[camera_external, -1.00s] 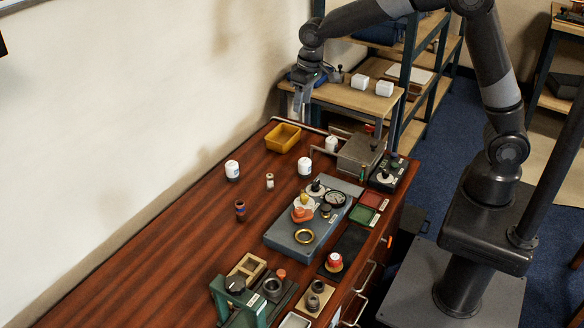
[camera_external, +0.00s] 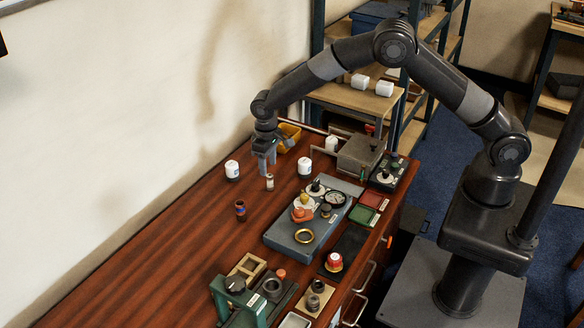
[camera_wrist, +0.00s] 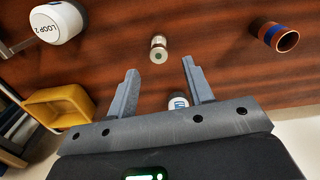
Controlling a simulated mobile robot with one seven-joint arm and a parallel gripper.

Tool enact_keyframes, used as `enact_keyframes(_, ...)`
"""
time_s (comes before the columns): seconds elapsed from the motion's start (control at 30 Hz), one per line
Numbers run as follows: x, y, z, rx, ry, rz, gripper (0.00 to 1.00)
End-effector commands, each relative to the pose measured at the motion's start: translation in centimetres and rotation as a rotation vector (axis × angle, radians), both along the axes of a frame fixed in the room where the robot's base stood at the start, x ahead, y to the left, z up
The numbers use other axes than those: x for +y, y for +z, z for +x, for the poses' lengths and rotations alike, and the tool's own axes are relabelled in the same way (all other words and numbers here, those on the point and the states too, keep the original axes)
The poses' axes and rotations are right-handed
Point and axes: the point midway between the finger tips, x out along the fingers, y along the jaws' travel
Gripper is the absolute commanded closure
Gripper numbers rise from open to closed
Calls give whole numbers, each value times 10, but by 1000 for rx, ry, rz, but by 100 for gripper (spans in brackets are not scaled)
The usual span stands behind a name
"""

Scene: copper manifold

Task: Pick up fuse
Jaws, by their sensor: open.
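The fuse appears to be the small pale cylinder with metal ends (camera_external: 270,183), standing on the wooden table. In the wrist view it shows (camera_wrist: 158,49) just beyond the fingertips, close to midway between them. My gripper (camera_external: 267,165) is open and empty, pointing down just above the fuse in the external view. In the wrist view both fingers of my gripper (camera_wrist: 160,70) are spread apart, with the fuse clear of both.
White jars stand left (camera_external: 232,171) and right (camera_external: 305,168) of the fuse. A brown tube with a blue band (camera_external: 240,210) stands nearer the front. A yellow bin (camera_wrist: 60,107) lies behind. A grey panel (camera_external: 283,237) carries several fittings. The table's left side is clear.

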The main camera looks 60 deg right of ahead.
Motion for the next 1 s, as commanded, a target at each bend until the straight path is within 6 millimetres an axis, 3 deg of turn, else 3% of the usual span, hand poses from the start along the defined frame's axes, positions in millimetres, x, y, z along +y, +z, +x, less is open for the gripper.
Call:
enact_keyframes(0.57, -1, -68, -4, -1, 0, 0, 53)
enact_keyframes(0.8, -1, -70, -4, -2, 0, 0, 54)
enact_keyframes(1.0, -1, -70, -4, -2, 0, 0, 70)
